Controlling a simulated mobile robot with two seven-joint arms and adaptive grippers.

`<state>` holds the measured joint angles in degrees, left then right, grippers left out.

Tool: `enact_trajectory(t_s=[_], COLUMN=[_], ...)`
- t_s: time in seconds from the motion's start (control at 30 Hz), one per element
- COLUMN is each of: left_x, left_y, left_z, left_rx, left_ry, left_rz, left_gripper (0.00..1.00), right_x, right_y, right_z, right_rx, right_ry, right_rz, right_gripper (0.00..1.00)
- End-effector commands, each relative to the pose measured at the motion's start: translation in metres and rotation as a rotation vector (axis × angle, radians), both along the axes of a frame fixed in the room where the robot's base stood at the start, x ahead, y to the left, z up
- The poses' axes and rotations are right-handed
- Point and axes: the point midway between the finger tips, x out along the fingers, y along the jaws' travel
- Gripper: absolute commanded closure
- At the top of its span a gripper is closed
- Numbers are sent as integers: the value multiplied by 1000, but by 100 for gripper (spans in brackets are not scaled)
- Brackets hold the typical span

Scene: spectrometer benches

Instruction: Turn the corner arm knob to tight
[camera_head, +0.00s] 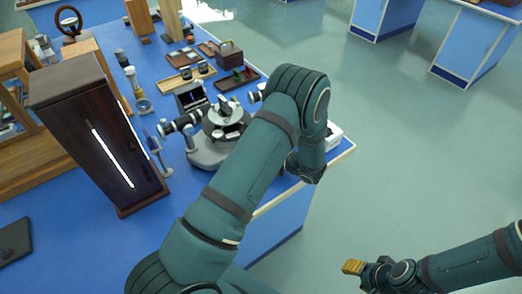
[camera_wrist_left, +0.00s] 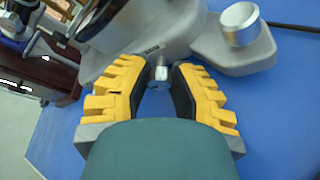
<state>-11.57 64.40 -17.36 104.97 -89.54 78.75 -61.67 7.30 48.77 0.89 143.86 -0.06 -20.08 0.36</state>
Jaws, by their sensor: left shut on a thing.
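The spectrometer (camera_head: 208,157) stands on the blue bench, with a grey base, a round table and black tubes. In the left wrist view, a small metal knob (camera_wrist_left: 161,74) sticks out of its grey body (camera_wrist_left: 150,38), below a small dark label that seems to read ARM. My left gripper (camera_wrist_left: 159,68) has its yellow-padded fingers on either side of this knob, shut on it. In the head view my left arm hides that gripper and the knob. My right gripper (camera_head: 353,267) is at the lower right, away from the bench; its finger opening is unclear.
A tall dark lamp box (camera_head: 85,125) with a bright slit stands left of the spectrometer. Trays (camera_head: 187,79) with small items lie behind it. A silver cylinder (camera_wrist_left: 239,23) sits on the grey base beside my left gripper.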

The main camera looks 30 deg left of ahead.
Motion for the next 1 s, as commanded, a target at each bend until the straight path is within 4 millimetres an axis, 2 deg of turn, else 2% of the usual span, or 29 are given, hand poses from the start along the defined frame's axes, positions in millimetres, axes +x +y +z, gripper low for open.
enact_trajectory(t_s=[0.13,0.17,0.2,0.23,0.73,0.87,1.0], left_x=[1,1,1,1,0,-1,-3], left_y=[1,1,1,1,-3,-16,-36], left_z=[2,2,2,2,-1,2,9], left_rx=[4,4,3,2,-4,-6,-3], left_ry=[-5,-5,-5,-5,1,0,-1], left_rz=[-1,-1,-1,0,-3,-5,-7], left_gripper=[100,66,51,46,46,46,46], right_x=[0,0,0,0,0,0,0], right_y=[0,0,0,0,0,0,0], right_z=[0,0,0,0,0,0,0], right_rx=[0,0,0,0,0,0,0], right_ry=[0,0,0,0,0,0,0], right_rz=[0,0,0,0,0,0,0], right_gripper=[53,53,53,53,53,53,53])
